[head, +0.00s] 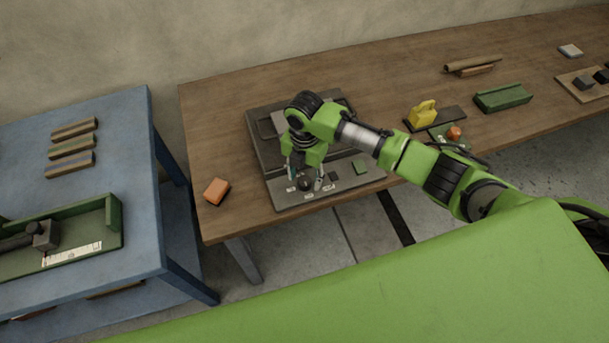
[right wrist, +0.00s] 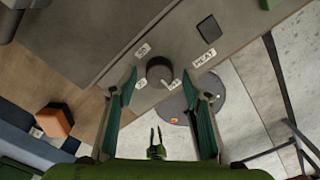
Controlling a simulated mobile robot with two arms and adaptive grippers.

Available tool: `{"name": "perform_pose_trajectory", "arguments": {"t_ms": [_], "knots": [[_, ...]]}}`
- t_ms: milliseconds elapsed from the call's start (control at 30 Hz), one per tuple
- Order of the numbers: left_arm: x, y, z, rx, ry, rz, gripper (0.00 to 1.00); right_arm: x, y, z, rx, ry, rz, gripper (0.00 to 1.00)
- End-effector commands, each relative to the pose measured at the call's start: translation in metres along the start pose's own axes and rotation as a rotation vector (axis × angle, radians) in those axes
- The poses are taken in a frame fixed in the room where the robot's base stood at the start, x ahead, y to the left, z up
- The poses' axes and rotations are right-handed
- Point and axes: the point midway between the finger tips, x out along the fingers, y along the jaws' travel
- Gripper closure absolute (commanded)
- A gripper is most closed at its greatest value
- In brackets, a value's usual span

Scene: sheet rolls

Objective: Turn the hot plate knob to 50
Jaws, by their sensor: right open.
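The hot plate (head: 347,180) is a dark grey unit lying on the wooden table, with a lighter control panel along its front edge. Its round dark knob (head: 306,184) sits on that panel and shows clearly in the right wrist view (right wrist: 159,71). Small white number labels (right wrist: 143,50) surround the knob; I cannot read a pointer mark on it. My right gripper (head: 305,181) is open over the panel, with one finger on each side of the knob and visible gaps to it in the right wrist view (right wrist: 159,80). My left gripper is not in view.
A black switch (right wrist: 209,29) with a text label is beside the knob. An orange block (head: 217,190) lies left of the hot plate. A yellow object (head: 422,114) and a green tray (head: 502,98) stand farther right. A blue table (head: 140,230) is at the left.

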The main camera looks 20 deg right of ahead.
Motion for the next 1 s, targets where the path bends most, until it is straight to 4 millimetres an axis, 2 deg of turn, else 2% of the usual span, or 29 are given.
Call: {"name": "perform_pose_trajectory", "arguments": {"t_ms": [133,367,400,533,1000], "knots": [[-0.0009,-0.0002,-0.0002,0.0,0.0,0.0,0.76,0.0067,0.0,-0.0003,0.0,0.0,0.0,0.55],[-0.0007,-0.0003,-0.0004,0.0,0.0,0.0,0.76,0.0074,0.0002,-0.0003,0.0,0.0,0.0,0.55],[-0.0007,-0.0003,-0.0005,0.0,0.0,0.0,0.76,0.0074,0.0002,-0.0003,0.0,0.0,0.0,0.61],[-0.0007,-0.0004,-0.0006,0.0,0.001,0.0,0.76,0.0072,0.0002,-0.0003,0.0,0.0,0.0,0.94],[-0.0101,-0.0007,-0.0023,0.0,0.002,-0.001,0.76,0.0049,0.0004,-0.0008,0.074,0.001,0.0,0.94]]}}
